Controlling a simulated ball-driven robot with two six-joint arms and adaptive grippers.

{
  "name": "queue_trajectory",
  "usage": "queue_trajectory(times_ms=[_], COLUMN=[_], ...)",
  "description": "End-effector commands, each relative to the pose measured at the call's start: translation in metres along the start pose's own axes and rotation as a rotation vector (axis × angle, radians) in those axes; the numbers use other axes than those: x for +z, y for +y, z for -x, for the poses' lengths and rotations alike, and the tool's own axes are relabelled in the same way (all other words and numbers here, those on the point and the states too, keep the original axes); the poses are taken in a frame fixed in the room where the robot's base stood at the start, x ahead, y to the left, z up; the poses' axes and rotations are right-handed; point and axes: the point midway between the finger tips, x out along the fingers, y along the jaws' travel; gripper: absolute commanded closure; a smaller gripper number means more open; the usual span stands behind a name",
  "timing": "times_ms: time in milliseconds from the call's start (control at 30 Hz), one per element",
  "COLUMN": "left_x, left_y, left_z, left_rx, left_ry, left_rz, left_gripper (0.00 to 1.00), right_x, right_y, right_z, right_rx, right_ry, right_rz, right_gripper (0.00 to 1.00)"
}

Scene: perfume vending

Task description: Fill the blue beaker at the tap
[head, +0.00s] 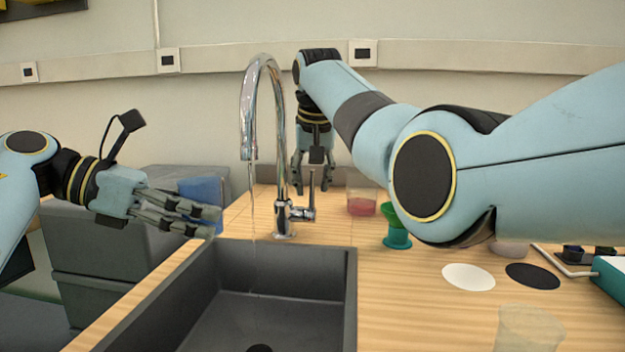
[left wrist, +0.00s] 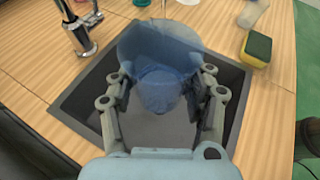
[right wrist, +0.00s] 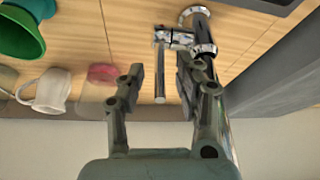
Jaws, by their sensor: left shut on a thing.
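The blue translucent beaker (head: 201,188) is in my left gripper (head: 212,222), left of the tap and near the sink's far left edge. The left wrist view shows the beaker (left wrist: 158,50) between both fingers; its contents are unclear. The chrome tap (head: 277,120) arches over the dark sink (head: 345,290). A thin clear stream (head: 252,205) seems to fall from its spout, apart from the beaker. My right gripper (head: 314,185) points down behind the tap. In the right wrist view its fingers (right wrist: 161,72) are open on either side of the tap lever (right wrist: 160,88).
A glass with red liquid (head: 362,206) and a green cup (head: 397,236) stand right of the tap. White (head: 468,276) and black (head: 532,276) discs lie nearer, with a clear glass (head: 528,330) in front. A yellow sponge (left wrist: 256,50) lies beside the sink.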

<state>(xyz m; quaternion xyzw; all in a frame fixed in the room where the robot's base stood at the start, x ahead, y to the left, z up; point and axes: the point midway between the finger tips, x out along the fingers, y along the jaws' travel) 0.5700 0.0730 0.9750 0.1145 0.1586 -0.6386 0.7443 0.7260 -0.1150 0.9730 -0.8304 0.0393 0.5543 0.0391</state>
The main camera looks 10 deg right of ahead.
Motion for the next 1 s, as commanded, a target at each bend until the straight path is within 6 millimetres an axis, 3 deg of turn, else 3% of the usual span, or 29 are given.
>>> queue_trajectory(times_ms=[33, 300, 1000], left_x=[0.0002, 0.0002, 0.0002], left_y=[0.0000, 0.0000, 0.0000], left_z=[0.0000, 0.0000, 0.0000], left_rx=[0.000, 0.000, 0.000], left_ry=[0.000, 0.000, 0.000], left_rz=[0.000, 0.000, 0.000], left_gripper=[0.77, 0.77, 0.77], right_x=[-0.0001, -0.0001, -0.0090], right_y=[0.0001, 0.0001, 0.0008], right_z=[0.0002, 0.0004, -0.0007], right_rx=[0.000, 0.000, -0.013], right_ry=[0.000, 0.000, -0.077], right_rz=[0.000, 0.000, -0.003], right_gripper=[0.69, 1.00, 1.00])
